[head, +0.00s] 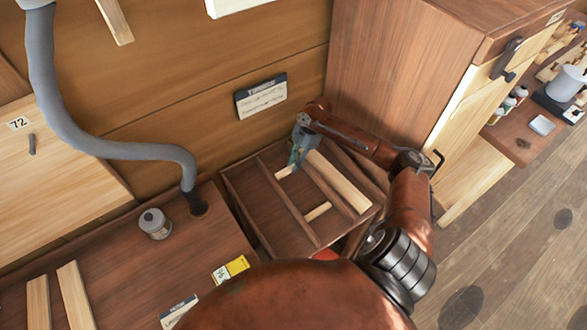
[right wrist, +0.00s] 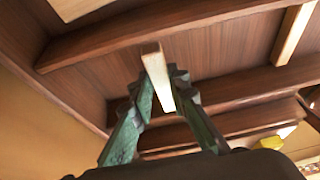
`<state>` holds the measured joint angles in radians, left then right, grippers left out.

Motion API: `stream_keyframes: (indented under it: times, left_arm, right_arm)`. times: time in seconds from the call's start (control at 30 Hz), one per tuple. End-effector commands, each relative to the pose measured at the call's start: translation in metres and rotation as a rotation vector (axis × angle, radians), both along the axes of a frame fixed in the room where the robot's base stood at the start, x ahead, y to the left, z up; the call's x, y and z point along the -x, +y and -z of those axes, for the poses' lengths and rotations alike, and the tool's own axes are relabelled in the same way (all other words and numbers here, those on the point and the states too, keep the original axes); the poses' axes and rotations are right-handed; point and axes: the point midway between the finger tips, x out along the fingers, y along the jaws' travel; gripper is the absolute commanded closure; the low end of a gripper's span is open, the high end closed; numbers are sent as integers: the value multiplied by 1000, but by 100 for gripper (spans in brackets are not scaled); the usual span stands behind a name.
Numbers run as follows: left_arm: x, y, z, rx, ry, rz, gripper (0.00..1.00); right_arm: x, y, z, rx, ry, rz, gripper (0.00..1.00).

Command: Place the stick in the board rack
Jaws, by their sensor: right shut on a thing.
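My right gripper (head: 296,156) reaches down into the board rack (head: 279,205), a dark brown wooden tray with several slats dividing it. It is shut on the stick (head: 286,171), a short pale wooden piece that pokes out to the left of the fingers. In the right wrist view the green, ridged fingers (right wrist: 162,82) close on the stick (right wrist: 155,62) from both sides, and its far end points into a compartment of the rack (right wrist: 205,50). I cannot tell whether the stick touches the rack floor. My left gripper is out of view.
A wide pale board (head: 338,181) and a short pale piece (head: 318,211) lie in the rack. A brown cabinet (head: 390,60) stands right behind it.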

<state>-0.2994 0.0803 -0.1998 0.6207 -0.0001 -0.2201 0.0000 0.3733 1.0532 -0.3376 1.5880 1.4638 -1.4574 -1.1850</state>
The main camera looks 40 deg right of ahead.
Motion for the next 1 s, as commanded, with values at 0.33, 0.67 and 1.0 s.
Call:
stream_keyframes:
  times: [0.33, 0.67, 1.0]
  left_arm:
    - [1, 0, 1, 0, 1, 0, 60]
    - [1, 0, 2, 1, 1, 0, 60]
    - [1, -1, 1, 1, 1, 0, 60]
  right_arm:
    - [-4, -3, 35, 1, -1, 0, 100]
    - [-4, -2, 38, 1, -1, 0, 83]
    - [-4, -3, 37, 1, -1, 0, 67]
